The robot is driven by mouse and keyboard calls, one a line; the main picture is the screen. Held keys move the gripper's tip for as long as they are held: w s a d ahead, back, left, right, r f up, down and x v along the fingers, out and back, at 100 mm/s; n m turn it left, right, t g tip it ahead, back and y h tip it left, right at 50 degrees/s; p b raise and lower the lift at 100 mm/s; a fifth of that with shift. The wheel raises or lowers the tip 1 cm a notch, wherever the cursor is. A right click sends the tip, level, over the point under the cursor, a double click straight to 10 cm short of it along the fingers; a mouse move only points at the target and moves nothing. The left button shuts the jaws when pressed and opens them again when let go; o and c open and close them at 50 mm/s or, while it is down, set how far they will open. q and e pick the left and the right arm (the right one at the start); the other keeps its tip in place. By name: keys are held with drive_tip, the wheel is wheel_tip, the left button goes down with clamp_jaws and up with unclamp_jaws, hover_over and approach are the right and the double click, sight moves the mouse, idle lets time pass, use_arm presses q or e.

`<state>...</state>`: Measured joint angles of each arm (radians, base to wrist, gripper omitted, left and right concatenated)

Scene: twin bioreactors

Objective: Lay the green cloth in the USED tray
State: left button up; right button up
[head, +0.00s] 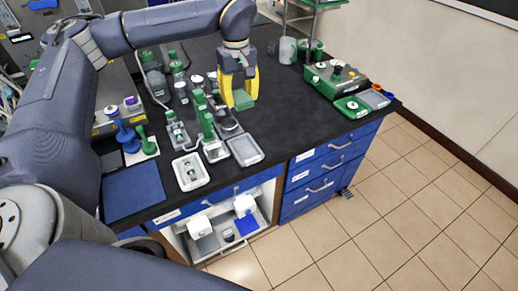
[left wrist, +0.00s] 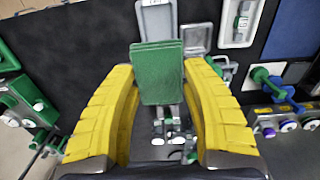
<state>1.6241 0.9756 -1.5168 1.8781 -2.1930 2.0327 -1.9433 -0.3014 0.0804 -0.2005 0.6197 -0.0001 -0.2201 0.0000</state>
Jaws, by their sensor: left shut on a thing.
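The green cloth (head: 242,99) is a folded, flat rectangular pad between the yellow fingers of my left gripper (head: 240,95). In the left wrist view the cloth (left wrist: 158,75) stands out between both fingers, held above the black bench. An empty grey tray (head: 245,150) lies near the bench's front edge, below and apart from the gripper in the head view. I cannot read a USED label on either tray. My right gripper is not in view.
Bottles and green-topped fittings (head: 207,125) crowd the bench left of the gripper. A white tray (head: 190,184) with a small item stands at the front. A green device (head: 335,76) stands at right. Bare black bench (head: 290,125) lies between.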

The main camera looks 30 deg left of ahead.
sight(244, 150)
use_arm(q)
drive_tip(key=shift+w+f, duration=0.1)
drive_tip(key=shift+f, duration=0.35)
wheel_tip(244, 150, down, 19)
drive_tip(key=shift+d, duration=0.1)
idle(0.3)
drive_tip(key=shift+f, duration=0.65)
drive_tip(key=o, duration=1)
drive_tip(key=shift+f, duration=0.15)
wheel_tip(244, 150, up, 14)
drive_tip(key=shift+f, duration=0.2)
